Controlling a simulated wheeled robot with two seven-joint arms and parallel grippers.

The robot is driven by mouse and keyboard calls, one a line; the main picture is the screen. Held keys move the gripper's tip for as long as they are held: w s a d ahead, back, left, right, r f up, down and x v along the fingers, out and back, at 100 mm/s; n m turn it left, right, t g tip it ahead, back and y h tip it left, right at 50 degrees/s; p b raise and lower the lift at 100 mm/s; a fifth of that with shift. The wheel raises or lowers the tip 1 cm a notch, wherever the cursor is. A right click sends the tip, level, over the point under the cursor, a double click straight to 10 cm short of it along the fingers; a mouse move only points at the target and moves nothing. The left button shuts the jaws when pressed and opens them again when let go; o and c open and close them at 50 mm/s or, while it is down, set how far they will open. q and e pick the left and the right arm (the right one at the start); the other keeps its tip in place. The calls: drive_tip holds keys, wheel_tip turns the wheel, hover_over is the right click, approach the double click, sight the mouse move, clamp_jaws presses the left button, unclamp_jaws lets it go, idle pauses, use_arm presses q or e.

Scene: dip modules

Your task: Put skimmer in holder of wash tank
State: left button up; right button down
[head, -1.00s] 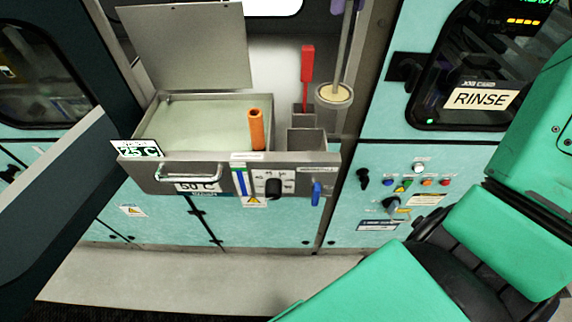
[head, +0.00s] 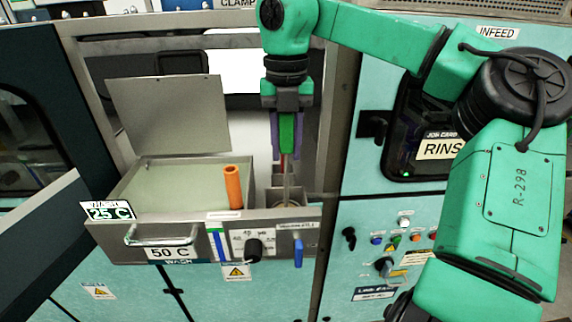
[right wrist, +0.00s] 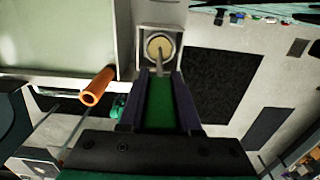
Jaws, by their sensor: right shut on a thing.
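My right gripper (head: 287,150) is shut on the skimmer, with its purple fingers either side of a green handle (right wrist: 163,105). The skimmer hangs upright, its thin rod (head: 287,183) pointing down. In the right wrist view its round pale disc (right wrist: 153,50) lies within the outline of the square metal holder (right wrist: 141,42). I cannot tell how deep the disc is. The holder is at the right end of the wash tank (head: 150,229). My left gripper is not in view.
An orange handle (head: 233,187) stands in the tank, left of the holder; it also shows in the right wrist view (right wrist: 97,87). A red-handled tool (head: 284,163) is partly hidden behind the skimmer. The raised tank lid (head: 165,112) stands left of my gripper.

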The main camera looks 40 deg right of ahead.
sight(285, 166)
wheel_tip(285, 166, down, 4)
drive_tip(key=shift+w+p, duration=0.1)
drive_tip(key=shift+p, duration=0.3)
drive_tip(key=shift+f, duration=0.3)
drive_tip(key=c, duration=0.6)
unclamp_jaws()
drive_tip(key=shift+r, duration=0.1)
